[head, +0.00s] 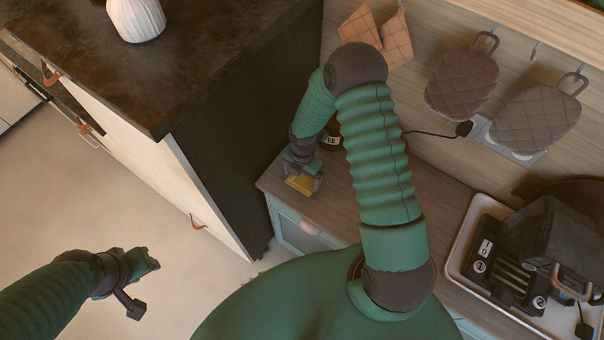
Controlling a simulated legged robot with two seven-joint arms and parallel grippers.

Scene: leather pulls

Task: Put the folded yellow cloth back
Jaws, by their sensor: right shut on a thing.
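The folded yellow cloth (301,184) is at the left end of the wooden counter, near its front corner. My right gripper (303,176) is shut on it from above. I cannot tell whether the cloth touches the counter or is held just over it. My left gripper (146,280) is at the lower left, over the floor and well away from the cloth.
The wooden counter (440,185) carries a tray (465,235) with a dark toaster-like appliance (520,270) at right. A tall dark-topped cabinet (215,50) with leather pulls stands close left of the cloth. Quilted mitts (462,82) hang on the wall. The floor (110,200) is clear.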

